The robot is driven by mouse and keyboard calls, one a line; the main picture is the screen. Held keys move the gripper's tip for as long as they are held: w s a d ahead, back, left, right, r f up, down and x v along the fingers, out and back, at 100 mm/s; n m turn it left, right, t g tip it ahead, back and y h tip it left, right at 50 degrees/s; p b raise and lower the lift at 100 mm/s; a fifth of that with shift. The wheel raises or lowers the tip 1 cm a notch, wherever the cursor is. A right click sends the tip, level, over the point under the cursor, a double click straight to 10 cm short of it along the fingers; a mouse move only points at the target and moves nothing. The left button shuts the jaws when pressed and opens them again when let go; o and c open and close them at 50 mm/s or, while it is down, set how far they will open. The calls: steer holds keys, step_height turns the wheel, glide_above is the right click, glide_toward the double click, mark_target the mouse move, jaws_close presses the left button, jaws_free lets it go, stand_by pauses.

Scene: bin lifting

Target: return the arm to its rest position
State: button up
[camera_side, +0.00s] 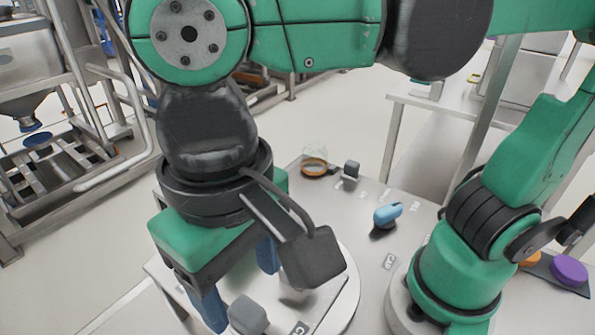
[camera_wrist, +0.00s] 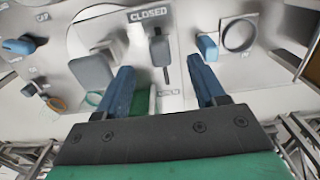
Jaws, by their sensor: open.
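My gripper (camera_side: 238,284) points down over the tabletop panel, with its two blue fingers apart. In the wrist view the fingers (camera_wrist: 160,68) are spread, and nothing is held between them. A black lever-like part (camera_wrist: 162,52) under a "CLOSED" label (camera_wrist: 147,14) shows in the gap beyond the fingertips. A grey block (camera_wrist: 90,70) is left of the left finger. A grey block (camera_side: 247,316) also shows close to the fingers in the side view. Whether any finger touches the panel parts is hard to tell. My arm is bent over the work area.
A blue knob (camera_side: 388,214), a dark knob (camera_side: 351,170) and an orange ring (camera_side: 314,168) stand on the panel. Orange (camera_side: 530,257) and purple (camera_side: 569,271) knobs are at the right. In the wrist view, a blue part (camera_wrist: 207,46) and dark ring (camera_wrist: 240,35) are right of the fingers.

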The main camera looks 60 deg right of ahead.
steer(key=shift+r, duration=0.4)
